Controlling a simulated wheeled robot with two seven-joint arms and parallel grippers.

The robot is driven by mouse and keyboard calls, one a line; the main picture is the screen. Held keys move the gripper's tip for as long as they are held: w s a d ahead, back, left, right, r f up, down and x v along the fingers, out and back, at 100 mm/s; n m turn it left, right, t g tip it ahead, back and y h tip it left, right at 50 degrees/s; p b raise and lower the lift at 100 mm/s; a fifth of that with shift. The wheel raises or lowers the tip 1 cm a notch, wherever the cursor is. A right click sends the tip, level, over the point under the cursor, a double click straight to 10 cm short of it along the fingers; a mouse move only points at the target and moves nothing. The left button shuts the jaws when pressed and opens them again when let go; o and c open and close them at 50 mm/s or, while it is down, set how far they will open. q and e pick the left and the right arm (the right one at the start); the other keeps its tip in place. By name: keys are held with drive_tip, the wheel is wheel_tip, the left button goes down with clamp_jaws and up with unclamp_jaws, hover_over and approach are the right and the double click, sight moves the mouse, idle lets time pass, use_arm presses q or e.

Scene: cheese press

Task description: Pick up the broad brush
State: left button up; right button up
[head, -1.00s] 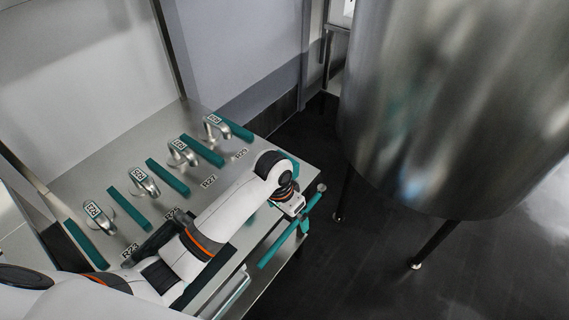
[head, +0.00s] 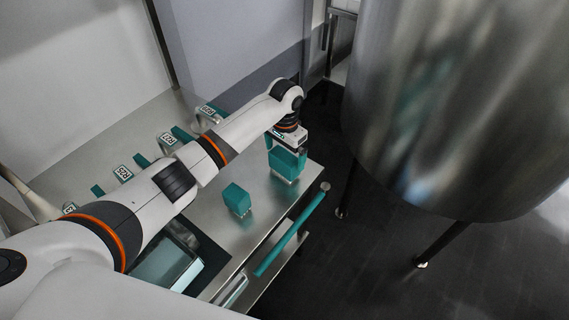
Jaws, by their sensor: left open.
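Two teal block-shaped things stand on the steel table. The broader one (head: 287,162), at the far right corner, looks like the broad brush. A smaller teal block (head: 238,200) stands to its left and nearer. My left gripper (head: 288,147) is open, pointing down directly over the broader block, at its top. The fingers are too small and partly hidden to tell whether they straddle or touch it. My right gripper is not in view.
A teal bar (head: 290,235) runs along the table's front edge. My left arm crosses over several tagged metal handles (head: 168,140) at the back. A clear teal-tinted tray (head: 165,262) sits at the near end. A large steel vat (head: 450,110) stands to the right.

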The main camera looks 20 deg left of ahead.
sight(284, 156)
use_arm(q)
wheel_tip(284, 156, down, 5)
drive_tip(key=shift+s+f, duration=0.1)
drive_tip(key=shift+f, duration=0.05)
drive_tip(key=c, duration=0.9)
drive_tip(key=shift+c, duration=0.2)
wheel_tip(284, 156, up, 10)
drive_tip(key=shift+r, duration=0.1)
